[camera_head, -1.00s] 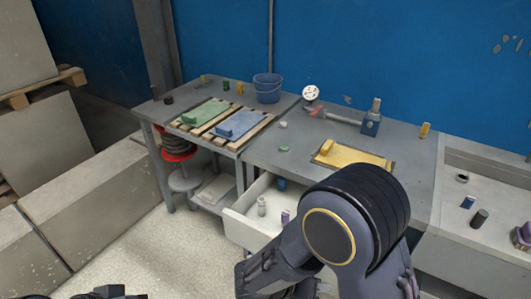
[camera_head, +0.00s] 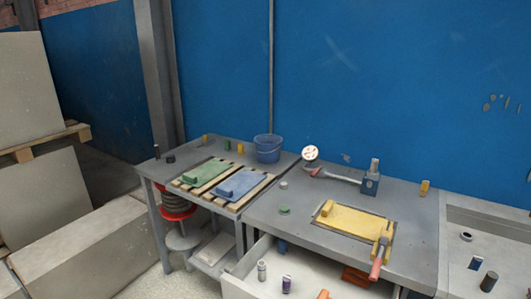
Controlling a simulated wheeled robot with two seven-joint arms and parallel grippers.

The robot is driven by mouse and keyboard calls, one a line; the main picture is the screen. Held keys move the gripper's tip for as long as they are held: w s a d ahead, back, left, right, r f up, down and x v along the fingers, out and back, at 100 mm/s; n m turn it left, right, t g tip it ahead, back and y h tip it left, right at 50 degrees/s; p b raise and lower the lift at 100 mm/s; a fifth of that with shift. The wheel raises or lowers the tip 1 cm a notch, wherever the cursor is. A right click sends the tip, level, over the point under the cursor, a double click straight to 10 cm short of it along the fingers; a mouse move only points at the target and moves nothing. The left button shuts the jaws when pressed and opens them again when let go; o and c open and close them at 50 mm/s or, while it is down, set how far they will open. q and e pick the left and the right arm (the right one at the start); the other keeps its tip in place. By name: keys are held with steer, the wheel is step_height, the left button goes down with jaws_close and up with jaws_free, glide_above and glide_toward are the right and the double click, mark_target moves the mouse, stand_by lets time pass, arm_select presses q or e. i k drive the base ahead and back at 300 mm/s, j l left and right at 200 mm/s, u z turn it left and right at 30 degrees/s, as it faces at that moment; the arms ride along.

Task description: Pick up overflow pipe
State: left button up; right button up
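No piece can be singled out with certainty as the overflow pipe. Small upright pieces that could be pipes stand in several places. A dark grey cylinder (camera_head: 489,282) stands at the right, on the light grey surface. A pale grey piece (camera_head: 262,271) and a dark purple piece (camera_head: 286,284) stand in the open drawer, with a blue piece (camera_head: 282,246) near its back. Small yellow (camera_head: 241,148) and green (camera_head: 227,145) pieces stand near the bucket. Neither of my grippers is in view.
The open drawer (camera_head: 236,289) sticks out below the grey table (camera_head: 262,213). Green (camera_head: 207,173) and blue (camera_head: 240,184) panels lie on slats to the left. A blue bucket (camera_head: 268,148) stands behind.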

mark_target(261, 263)
steer(key=i+j+z, duration=0.1)
steer(key=i+j, duration=0.15)
steer(key=i+j+z, duration=0.1)
steer(key=j, duration=0.25)
steer(key=i+j+z, duration=0.1)
steer(key=i+j, duration=0.25)
steer(key=i+j+z, duration=0.1)
steer(key=j, duration=0.25)
steer(key=i+j+z, duration=0.1)
steer(key=i+j, duration=0.2)
steer(key=i+j+z, duration=0.1)
steer(key=j, duration=0.3)
steer(key=i, duration=0.1)
